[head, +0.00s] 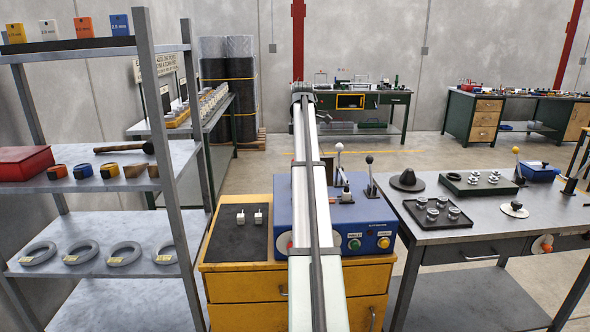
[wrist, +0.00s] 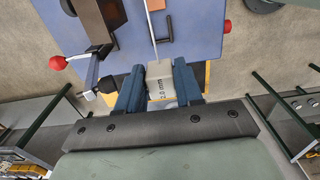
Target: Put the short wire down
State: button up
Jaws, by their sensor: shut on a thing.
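In the wrist view my gripper (wrist: 159,78) is shut, with its two blue fingers on either side of a pale block (wrist: 160,84) marked "2.0 mm". A thin straight wire (wrist: 152,28) runs up the picture from the block's far end, so the block looks like the short wire's grip. The held wire is above the blue machine (wrist: 190,35); I cannot tell whether it touches it. In the head view the blue machine (head: 375,222) stands on a yellow cabinet, and my arm crosses in front of it. My gripper and the held wire are hidden there.
A black mat (head: 230,243) left of the machine holds two small pale pieces (head: 249,216); its front is clear. Levers (head: 370,175) stand up from the machine. A shelf rack (head: 165,150) stands left, and a grey table (head: 450,232) with trays and parts stands right.

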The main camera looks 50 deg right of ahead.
jog(key=w+a+f+n, duration=0.1)
jog(key=w+a+f, duration=0.4)
jog(key=a, duration=0.3)
jog(key=w+a+f+n, duration=0.1)
jog(key=w+a+f, duration=0.3)
jog(key=a+f, duration=0.3)
jog(key=w+a+f+n, duration=0.2)
jog(key=w+a+f, duration=0.25)
jog(key=a, duration=0.45)
jog(key=shift+s+a+f+m, duration=0.1)
jog(key=shift+a+f+m, duration=0.55)
jog(key=shift+f, duration=1.9)
jog(key=shift+s+a+f+m, duration=0.1)
jog(key=shift+a+f+m, duration=0.6)
jog(key=shift+f, duration=1.8)
jog(key=shift+s+a+f+m, duration=0.1)
jog(key=shift+a+f+m, duration=0.55)
jog(key=shift+f, duration=1.9)
jog(key=shift+f, duration=0.1)
jog(key=o, duration=1)
jog(key=shift+o, duration=0.2)
